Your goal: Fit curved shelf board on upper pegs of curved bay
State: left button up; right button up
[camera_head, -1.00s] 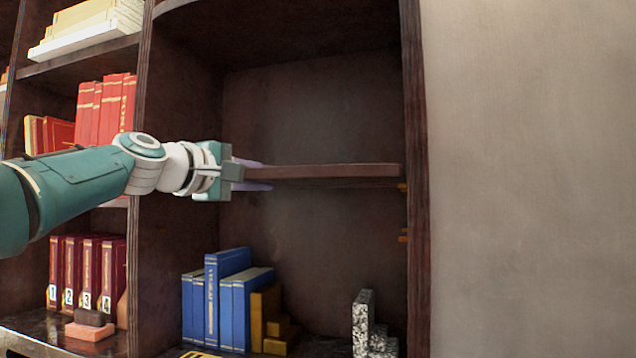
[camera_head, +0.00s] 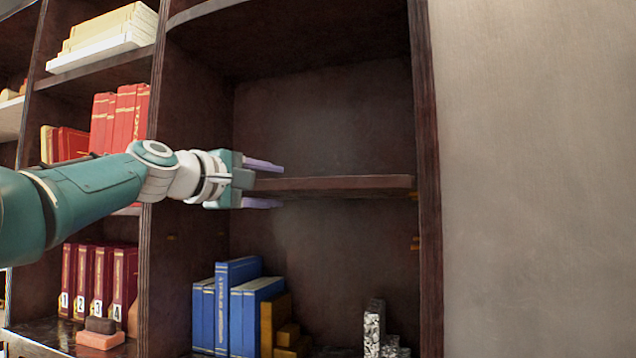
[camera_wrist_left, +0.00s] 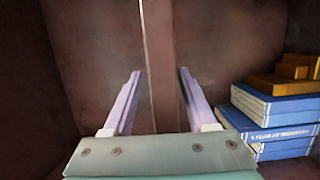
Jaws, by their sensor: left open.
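The curved shelf board (camera_head: 335,187) is a dark brown plank lying roughly level across the curved bay (camera_head: 320,110), at the upper peg height on the right. Its right end is close to the bay's right side wall. Its left end is hidden behind my gripper. My left gripper (camera_head: 262,184) is open, one lilac finger above the board and one below, with gaps to both. In the left wrist view the board (camera_wrist_left: 160,60) runs between the spread fingers (camera_wrist_left: 158,95). Lower pegs (camera_head: 415,243) show on the right wall; the upper ones are mostly hidden. My right gripper is not in view.
Blue books (camera_head: 236,300), yellow blocks (camera_head: 285,335) and a speckled stone bookend (camera_head: 375,325) stand below in the bay. A dark upright (camera_head: 152,240) separates it from shelves of red books (camera_head: 120,115). The space above the board is clear.

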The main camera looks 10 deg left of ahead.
pick_arm(q)
jog(key=b+v, duration=0.3)
jog(key=v, duration=0.6)
jog(key=shift+s, duration=0.3)
jog(key=shift+a+r, duration=0.1)
jog(key=shift+r, duration=0.1)
